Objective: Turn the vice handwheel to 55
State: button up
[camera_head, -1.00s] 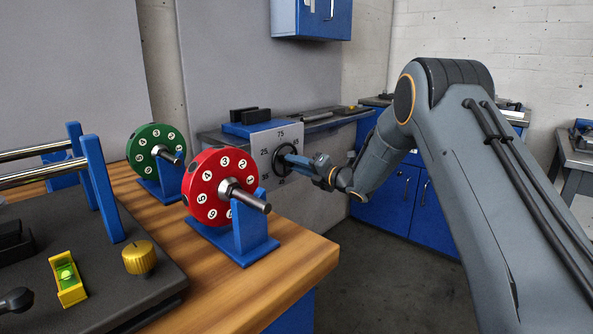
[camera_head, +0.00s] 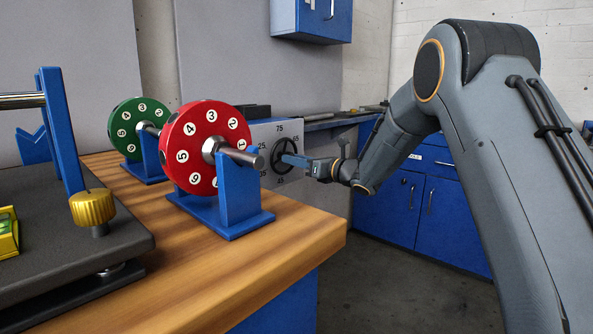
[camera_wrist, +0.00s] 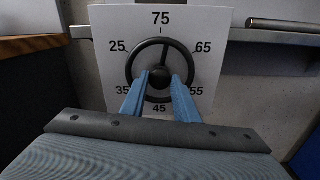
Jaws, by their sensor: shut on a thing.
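The vice handwheel (camera_head: 279,145) is a dark ring with spokes on a pale dial plate (camera_head: 262,133). In the wrist view the handwheel (camera_wrist: 129,65) is seen face on, with 75 above, 65 and 55 at right, 45 below, 35 and 25 at left on the plate (camera_wrist: 105,22). One spoke points up, close to 75; no separate pointer is clear. My gripper (camera_wrist: 161,82) has its blue fingers on both sides of the hub, shut on the handwheel. The fingers hide the wheel's lower spokes. My gripper (camera_head: 290,159) also reaches the wheel from the right in the head view.
A red numbered rotor (camera_head: 200,125) and a green one (camera_head: 128,128) stand on blue supports on the wooden bench (camera_head: 260,262). A balancing rig with a gold knob (camera_head: 92,208) is at left. Blue cabinets (camera_head: 420,205) stand behind my arm. The floor between is clear.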

jog(key=shift+f+n+b, duration=0.25)
jog(key=shift+n+b, duration=0.85)
jog(key=shift+b, duration=0.05)
jog(key=shift+r, duration=0.1)
jog(key=o, duration=1.1)
jog(key=shift+s+a, duration=0.1)
jog(key=shift+c, duration=0.2)
jog(key=shift+r, duration=0.1)
jog(key=p+v, duration=0.1)
jog(key=v, duration=0.7)
